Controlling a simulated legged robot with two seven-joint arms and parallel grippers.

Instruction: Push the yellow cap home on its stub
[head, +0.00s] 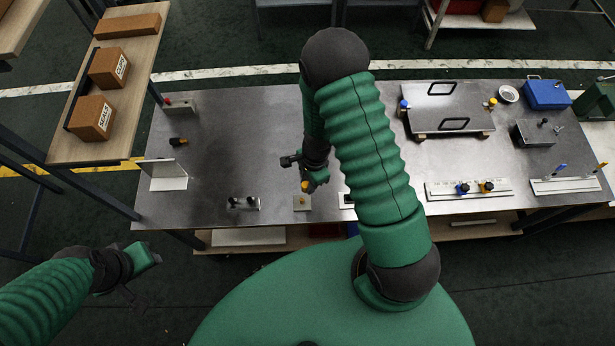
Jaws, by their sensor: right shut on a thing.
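My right gripper (314,179) is over the front middle of the grey metal bench (240,130). It is shut on the yellow cap (308,187), which shows as a small orange-yellow piece at the jaws. Just below the cap in the picture, a small plate (301,203) at the bench's front edge carries a short stub. The cap looks very close to this stub; I cannot tell whether they touch. My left gripper (145,262) is off the bench at the lower left, and its jaws are too unclear to read.
A block with two dark knobs (244,203) stands left of the plate. An angled white bracket (165,175) and a dark fitting (178,141) are further left. A lidded panel (448,107), blue box (546,94) and white rails (468,190) occupy the right. The bench's back left middle is clear.

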